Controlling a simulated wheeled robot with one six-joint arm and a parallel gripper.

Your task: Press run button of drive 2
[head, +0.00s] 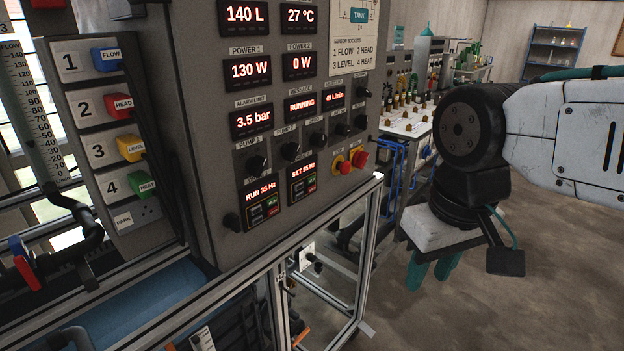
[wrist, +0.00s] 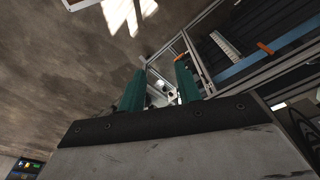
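Two small drive panels sit side by side at the bottom of the grey control cabinet (head: 215,175) in the head view. The left drive (head: 263,206) reads "RUN 35 Hz". The right drive (head: 303,184) reads "SET 35 Hz". Both have small dark, green and red keys below the display; their lettering is too small to read, and I see no clear "drive 2" label. My gripper (head: 432,274) hangs to the right of the cabinet, apart from it, with its green fingers pointing down. In the wrist view my gripper (wrist: 160,88) is open, with nothing between the fingers.
A metal frame (head: 335,225) stands below the cabinet. Coloured plugs (head: 124,102) are at left. A bench (head: 410,120) with brass fittings stands behind. The floor (head: 540,270) at right is clear.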

